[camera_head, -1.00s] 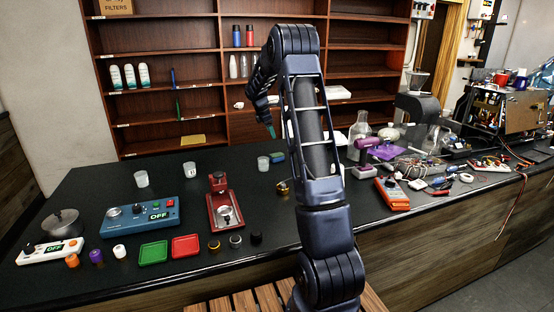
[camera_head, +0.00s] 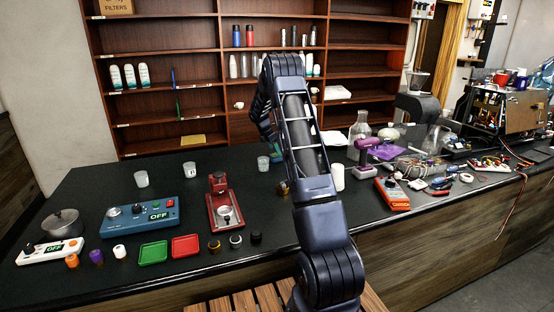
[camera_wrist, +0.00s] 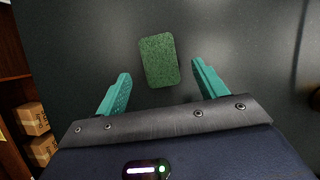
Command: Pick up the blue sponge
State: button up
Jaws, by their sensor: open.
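In the wrist view, a rectangular sponge (camera_wrist: 159,60) with a rough green top face lies flat on the black counter. Its sides do not show, so I cannot see any blue on it in that view. My gripper (camera_wrist: 160,71) is open, with one teal finger left of the sponge and one right of it. The sponge lies between and slightly beyond the fingertips, with a gap on each side. The fingers look empty. In the head view my arm covers the spot on the counter where the sponge lies.
A red machine (camera_head: 222,203) stands nearer the front. A white cylinder (camera_head: 337,177) and a purple tool (camera_head: 378,150) are to the right. Shelves (camera_head: 165,85) rise behind. The counter around the sponge is bare.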

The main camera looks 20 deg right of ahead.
aim_at(276, 154)
jog(key=shift+a+x, duration=0.15)
jog(key=shift+x, duration=1.15)
jog(key=shift+a+x, duration=0.1)
jog(key=shift+x, duration=1.2)
jog(key=c, duration=1.1)
